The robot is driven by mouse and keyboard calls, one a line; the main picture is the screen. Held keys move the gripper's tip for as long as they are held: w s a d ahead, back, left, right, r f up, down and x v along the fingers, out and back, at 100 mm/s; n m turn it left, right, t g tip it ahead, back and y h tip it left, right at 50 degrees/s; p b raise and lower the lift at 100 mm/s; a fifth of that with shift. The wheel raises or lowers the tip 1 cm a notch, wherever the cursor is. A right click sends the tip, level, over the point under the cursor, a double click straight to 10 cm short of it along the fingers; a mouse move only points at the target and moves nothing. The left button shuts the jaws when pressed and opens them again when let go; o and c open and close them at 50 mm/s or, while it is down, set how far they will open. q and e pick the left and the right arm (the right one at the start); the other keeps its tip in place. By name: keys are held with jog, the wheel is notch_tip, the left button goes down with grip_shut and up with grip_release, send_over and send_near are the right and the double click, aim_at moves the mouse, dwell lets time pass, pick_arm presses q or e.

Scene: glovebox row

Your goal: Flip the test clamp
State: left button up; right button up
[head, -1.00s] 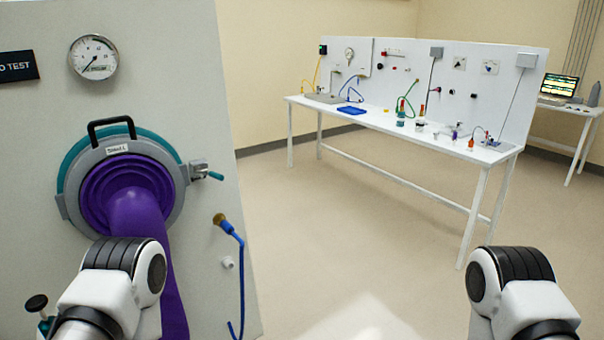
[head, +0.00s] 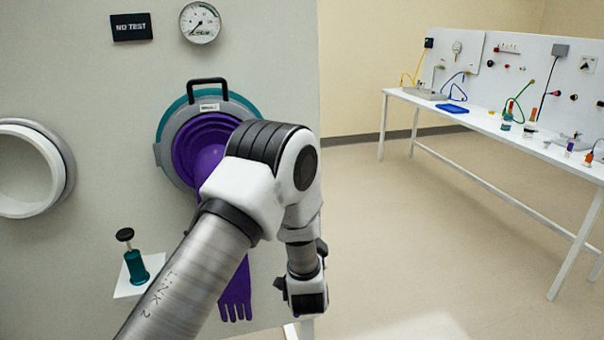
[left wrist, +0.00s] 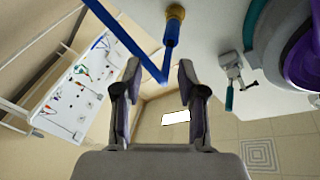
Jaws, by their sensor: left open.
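The test clamp (left wrist: 235,72), a small metal latch with a teal handle (left wrist: 229,98), shows in the left wrist view at the edge of the glove port. It is to the right of my left gripper (left wrist: 159,76), which is open with nothing held and apart from the clamp. In the head view my left arm hides the clamp. The port ring (head: 165,140), teal and grey with a black handle on top, has a purple glove (head: 236,290) hanging from it. My right gripper is not in view.
A blue hose on a brass fitting (left wrist: 175,14) runs close by my left fingers in the left wrist view. A white workbench (head: 480,120) stands at right.

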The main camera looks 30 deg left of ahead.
pick_arm(q)
notch_tip(320, 180, up, 16)
jog(key=w+a+n+t+y+b, duration=0.1)
jog(key=w+a+n+y+b, duration=0.15)
jog(key=n+y, duration=0.2)
jog(key=shift+m+y, duration=0.25)
jog(key=shift+m, duration=0.2)
jog(key=p+x, duration=0.1)
jog(key=x, duration=0.2)
jog(key=p+x, duration=0.2)
jog(key=x, duration=0.1)
jog(key=shift+a+r+p, duration=0.3)
jog(key=shift+a, duration=0.15)
jog(key=shift+w+a+r, duration=0.1)
jog(key=shift+w+a, duration=0.15)
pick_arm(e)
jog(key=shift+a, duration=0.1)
pick_arm(q)
jog(key=shift+d, duration=0.1)
